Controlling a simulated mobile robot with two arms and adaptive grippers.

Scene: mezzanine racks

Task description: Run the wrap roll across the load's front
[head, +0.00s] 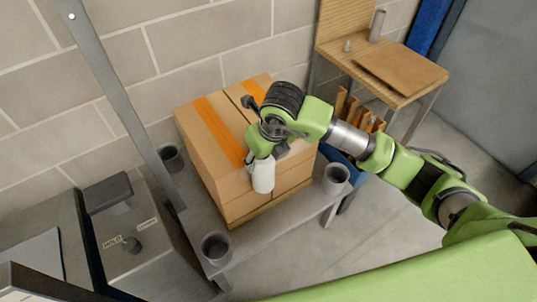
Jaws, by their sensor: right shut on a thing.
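The load is a stack of brown cardboard boxes (198,150) with orange tape strips, on a grey bench by the wall. A white wrap roll (264,177) stands out against the front of the load, near its upper edge. My right gripper (262,161) is shut on the wrap roll from above, its arm coming in from the right. The gripper's fingers are small here and partly hidden by the roll. Whether the roll touches the boxes I cannot tell. My left gripper is not in view.
Grey cups stand around the load: front right (336,179), front left (216,247) and back left (171,157). A wooden side table (385,70) stands at the back right. A grey control panel (127,240) and a slanted metal post (120,100) are on the left.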

